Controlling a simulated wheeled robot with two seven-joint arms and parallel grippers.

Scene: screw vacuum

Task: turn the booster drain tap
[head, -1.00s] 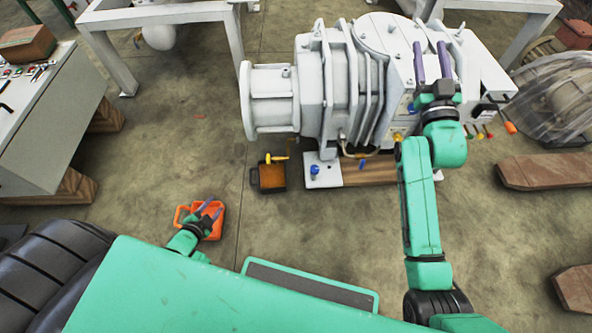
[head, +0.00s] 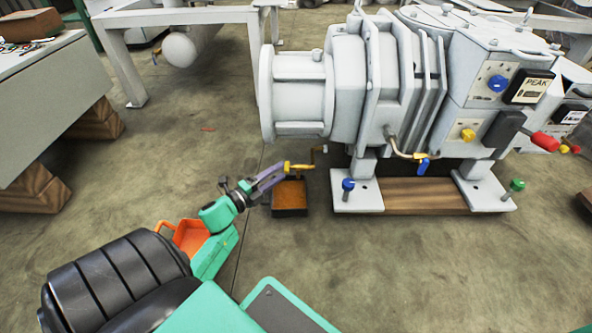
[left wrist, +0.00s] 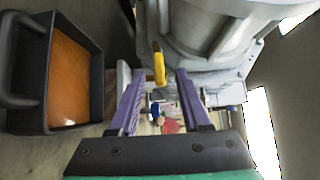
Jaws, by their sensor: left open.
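The drain tap's yellow handle (head: 300,167) sticks out to the left below the large pale grey booster (head: 345,85), near a small brass pipe end, in the head view. It also shows in the left wrist view as a yellow lever (left wrist: 159,68), pointing roughly toward the camera. My left gripper (head: 280,174) is open, its purple fingertips right at the handle's free end. In the left wrist view the handle appears between the two fingertips; I cannot tell whether either finger touches it. My right gripper is out of view.
A black pan with orange-brown contents (head: 290,197) stands on the floor below the tap; it also fills the wrist view's left (left wrist: 72,78). A blue-handled tap (head: 423,165) and blue-topped foot bolt (head: 348,186) are to the right.

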